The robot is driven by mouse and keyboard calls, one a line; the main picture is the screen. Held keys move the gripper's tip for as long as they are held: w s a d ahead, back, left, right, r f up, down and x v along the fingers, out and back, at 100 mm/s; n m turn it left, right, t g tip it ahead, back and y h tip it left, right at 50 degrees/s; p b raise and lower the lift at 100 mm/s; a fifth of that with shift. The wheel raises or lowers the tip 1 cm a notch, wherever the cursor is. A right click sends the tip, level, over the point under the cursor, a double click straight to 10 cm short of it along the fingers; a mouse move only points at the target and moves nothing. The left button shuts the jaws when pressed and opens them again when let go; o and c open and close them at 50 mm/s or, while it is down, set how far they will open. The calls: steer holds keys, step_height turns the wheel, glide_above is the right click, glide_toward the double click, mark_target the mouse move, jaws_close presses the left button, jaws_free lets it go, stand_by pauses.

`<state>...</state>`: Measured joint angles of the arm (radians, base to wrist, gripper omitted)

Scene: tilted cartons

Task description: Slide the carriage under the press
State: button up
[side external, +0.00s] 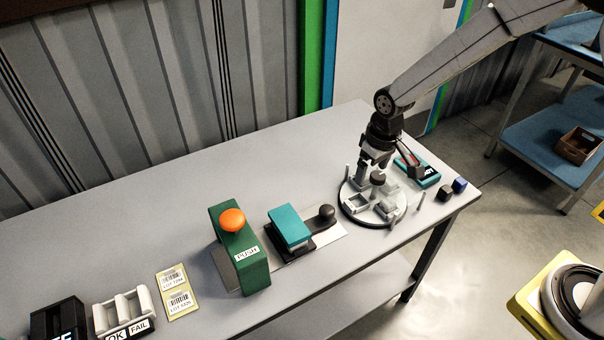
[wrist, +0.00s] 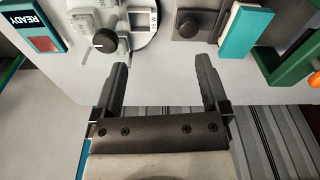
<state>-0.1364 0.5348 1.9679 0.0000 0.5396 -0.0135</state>
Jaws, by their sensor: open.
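The carriage (side external: 290,226) is a teal block on a black base with a round black knob (side external: 327,211) at its right end. It sits on a pale track plate, to the right of the green press (side external: 246,270), which has an orange button and a PUSH label. The carriage is outside the press. In the wrist view, the teal block (wrist: 246,32), the knob (wrist: 188,26) and part of the press (wrist: 290,64) are at upper right. My gripper (side external: 374,164) is open and empty above the round fixture, right of the carriage; both fingers show in the wrist view (wrist: 161,66).
A round fixture (side external: 347,212) with upright posts and a dark knob stands near my gripper. A READY device (side external: 428,177) and two small cubes (side external: 453,188) lie to its right. Labels (side external: 176,304) and an OK/FAIL holder (side external: 146,303) are at lower left. The table behind is clear.

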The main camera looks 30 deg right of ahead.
steer(key=n+g, duration=0.1)
glide_above(327, 209)
step_height(327, 209, down, 8)
steer(key=shift+f, duration=0.2)
steer(key=shift+f, duration=0.1)
steer(key=shift+f, duration=3.75)
jaws_close()
